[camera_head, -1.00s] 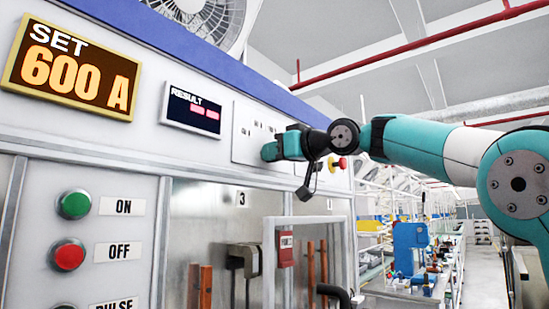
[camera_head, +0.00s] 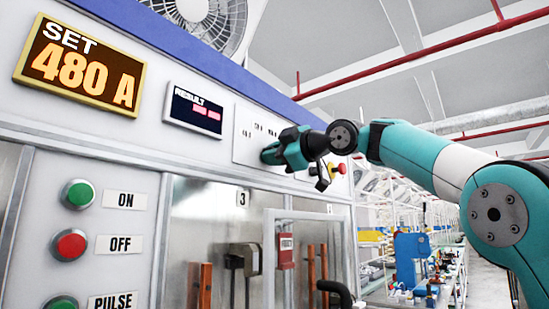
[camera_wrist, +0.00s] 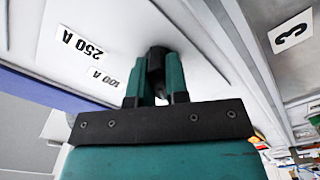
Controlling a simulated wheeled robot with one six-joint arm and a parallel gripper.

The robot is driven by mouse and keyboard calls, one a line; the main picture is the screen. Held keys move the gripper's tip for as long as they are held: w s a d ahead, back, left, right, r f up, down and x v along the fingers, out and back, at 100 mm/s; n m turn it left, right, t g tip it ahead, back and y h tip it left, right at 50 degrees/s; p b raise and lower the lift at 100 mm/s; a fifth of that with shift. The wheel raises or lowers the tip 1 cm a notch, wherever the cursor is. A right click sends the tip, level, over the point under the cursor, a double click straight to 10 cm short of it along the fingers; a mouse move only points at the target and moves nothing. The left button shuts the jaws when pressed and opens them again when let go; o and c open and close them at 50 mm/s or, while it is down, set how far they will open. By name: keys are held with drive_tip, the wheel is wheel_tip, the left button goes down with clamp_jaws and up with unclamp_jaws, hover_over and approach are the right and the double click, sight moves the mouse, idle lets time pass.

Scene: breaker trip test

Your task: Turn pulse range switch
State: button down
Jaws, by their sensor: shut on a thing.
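The range switch (camera_wrist: 155,64) is a dark knob on a white plate (camera_wrist: 110,40) with printed labels such as 250 A and 100 A. My gripper (camera_wrist: 156,90) is shut on the knob, with one teal finger on each side of it. In the head view my gripper (camera_head: 272,153) reaches the panel at the white plate (camera_head: 247,132) and hides the knob. The SET display (camera_head: 80,66) reads 480 A. The RESULT display (camera_head: 194,110) shows two short red dashes.
A green ON button (camera_head: 78,194), a red OFF button (camera_head: 69,245) and a PULSE button are at the left. A red and yellow button (camera_head: 341,168) is just right of my wrist. A clear-fronted bay with a metal frame (camera_head: 268,250) lies below.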

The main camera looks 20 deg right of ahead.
drive_tip(key=shift+n, duration=0.7)
drive_tip(key=c, duration=1.1)
unclamp_jaws()
drive_tip(key=b+v, duration=0.3)
drive_tip(key=v, duration=1.4)
drive_tip(key=shift+s+d+b, duration=0.15)
drive_tip(key=shift+s+b, duration=0.05)
drive_tip(key=shift+b, duration=0.2)
